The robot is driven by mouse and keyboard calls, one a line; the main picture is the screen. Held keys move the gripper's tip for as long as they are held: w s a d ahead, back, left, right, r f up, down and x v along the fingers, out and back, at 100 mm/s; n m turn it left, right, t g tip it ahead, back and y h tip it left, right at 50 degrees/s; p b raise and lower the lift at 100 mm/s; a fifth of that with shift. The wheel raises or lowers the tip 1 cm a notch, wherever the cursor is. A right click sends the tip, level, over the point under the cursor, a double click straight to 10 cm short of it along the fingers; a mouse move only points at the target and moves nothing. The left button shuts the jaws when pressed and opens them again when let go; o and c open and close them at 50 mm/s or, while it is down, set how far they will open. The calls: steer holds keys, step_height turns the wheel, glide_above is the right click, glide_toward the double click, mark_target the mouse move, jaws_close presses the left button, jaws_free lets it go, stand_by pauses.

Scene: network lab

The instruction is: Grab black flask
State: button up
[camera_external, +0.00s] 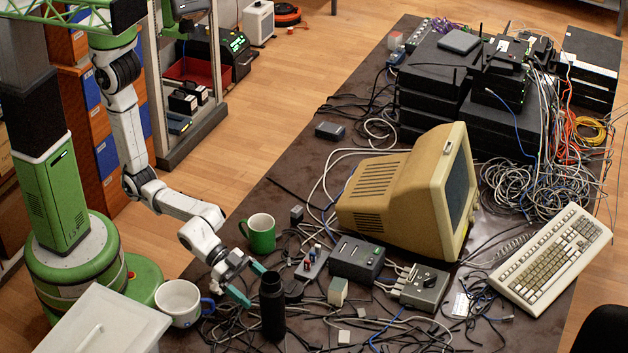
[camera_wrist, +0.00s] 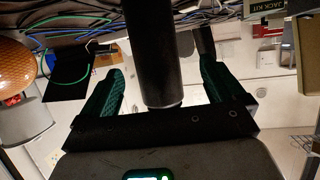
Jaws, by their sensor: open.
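The black flask (camera_external: 272,308) stands upright on the dark table near its front edge in the external view. My gripper (camera_external: 250,283) is open, with its two green fingers pointing at the flask from the left. The exact depth of the flask between the fingers is hard to tell.
A green mug (camera_external: 260,236) stands behind my gripper, and a white mug with a blue handle (camera_external: 178,301) is left of it. Cables surround the flask. A black box (camera_external: 356,260) and a beige monitor (camera_external: 400,195) stand to the right. A white bin (camera_external: 105,325) is at front left.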

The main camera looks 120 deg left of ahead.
mark_target(272, 304)
steer(key=shift+d+p+x, duration=0.15)
steer(key=shift+p+x, duration=0.05)
steer(key=shift+x, duration=1.45)
steer(key=shift+d+p+x, duration=0.15)
steer(key=shift+x, duration=1.5)
steer(key=shift+r, duration=0.15)
steer(key=c, duration=1.5)
steer(key=shift+r, duration=0.1)
steer(key=shift+r, duration=0.2)
